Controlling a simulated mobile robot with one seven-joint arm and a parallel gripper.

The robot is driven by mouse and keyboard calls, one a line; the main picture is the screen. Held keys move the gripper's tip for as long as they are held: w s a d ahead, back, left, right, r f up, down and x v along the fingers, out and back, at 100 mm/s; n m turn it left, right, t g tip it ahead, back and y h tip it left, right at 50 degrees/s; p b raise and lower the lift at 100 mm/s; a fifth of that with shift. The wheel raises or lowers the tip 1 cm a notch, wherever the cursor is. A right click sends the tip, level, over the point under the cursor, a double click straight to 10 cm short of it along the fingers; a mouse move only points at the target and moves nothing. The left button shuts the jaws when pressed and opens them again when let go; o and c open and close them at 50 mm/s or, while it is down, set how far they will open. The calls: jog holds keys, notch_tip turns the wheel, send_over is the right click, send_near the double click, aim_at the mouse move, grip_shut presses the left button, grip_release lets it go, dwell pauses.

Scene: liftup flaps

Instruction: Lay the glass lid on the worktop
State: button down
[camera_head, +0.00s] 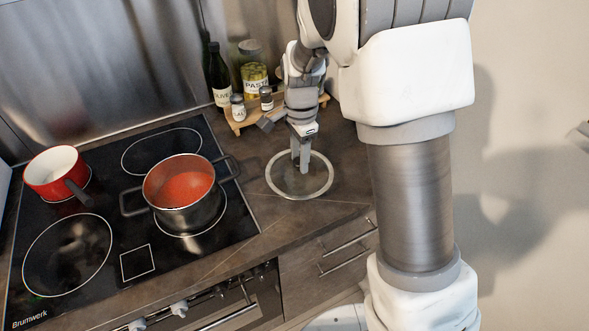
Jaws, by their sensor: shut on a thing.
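The glass lid (287,187) is a round clear disc with a pale rim, to the right of the cooktop. It appears level and at or very close to the brown worktop (345,195); I cannot tell whether it touches. My gripper (300,165) points down over the lid's middle and is shut on it, at what looks like its knob, which the fingers hide. A steel pot (187,215) of red sauce stands uncovered on the cooktop, left of the lid.
A red saucepan (45,178) sits at the cooktop's (75,250) back left. Behind the lid, a wooden board (240,122) holds a dark bottle (217,80), a pasta jar (254,80) and small jars. Drawers (330,262) lie below the worktop's front edge.

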aim_at(295, 169)
jog(key=shift+w+a+f, duration=0.3)
jog(key=shift+a+f, duration=0.1)
jog(key=shift+a, duration=0.2)
jog(key=shift+f, duration=1.95)
jog(key=shift+f+b, duration=0.2)
jog(key=shift+b, duration=0.1)
jog(key=shift+c, duration=2.3)
grip_release()
jog(key=shift+r, duration=0.1)
